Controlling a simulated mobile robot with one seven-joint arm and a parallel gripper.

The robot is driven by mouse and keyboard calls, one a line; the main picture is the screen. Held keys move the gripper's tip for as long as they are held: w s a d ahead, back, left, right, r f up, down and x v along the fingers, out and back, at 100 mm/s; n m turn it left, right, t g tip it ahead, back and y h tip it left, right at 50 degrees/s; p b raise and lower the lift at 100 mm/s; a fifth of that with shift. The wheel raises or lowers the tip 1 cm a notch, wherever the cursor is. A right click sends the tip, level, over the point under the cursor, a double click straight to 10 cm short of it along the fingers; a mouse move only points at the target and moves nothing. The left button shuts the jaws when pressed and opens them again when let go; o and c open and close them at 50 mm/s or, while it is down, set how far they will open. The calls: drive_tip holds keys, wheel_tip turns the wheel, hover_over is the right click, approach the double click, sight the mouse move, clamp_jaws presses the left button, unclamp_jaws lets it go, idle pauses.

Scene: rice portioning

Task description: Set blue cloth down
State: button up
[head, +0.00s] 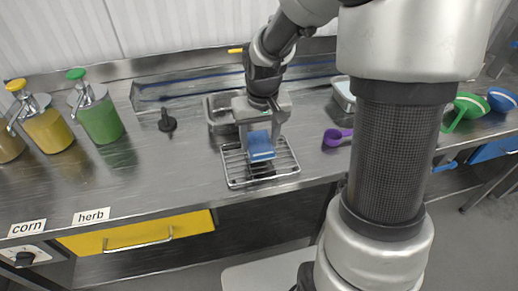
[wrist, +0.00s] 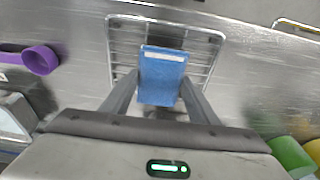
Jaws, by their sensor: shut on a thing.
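The blue cloth (head: 261,146) is a small folded rectangle with a pale strip along one edge. It hangs in my gripper (head: 260,128), over a wire rack (head: 234,181) on the steel counter. In the wrist view the cloth (wrist: 163,78) sits between the two fingers of my gripper (wrist: 160,92), with the rack (wrist: 209,35) behind it. My gripper is shut on the cloth. I cannot tell whether the cloth's lower edge touches the rack. A dark thing shows under the cloth on the rack, partly hidden.
A metal pan (head: 217,112) stands behind the rack. A purple scoop (head: 336,137) lies to the right, and a small black object (head: 167,121) stands to the left. Yellow (head: 52,130) and green (head: 101,120) pump bottles stand at the left. Green scoops (head: 466,107) are at the far right.

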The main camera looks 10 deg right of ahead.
sight(260, 144)
drive_tip(key=shift+f, duration=1.6)
drive_tip(key=shift+f+b, duration=0.25)
drive_tip(key=shift+b, duration=0.15)
drive_tip(key=o, duration=0.9)
drive_tip(key=shift+r, duration=0.1)
drive_tip(key=shift+o, duration=0.2)
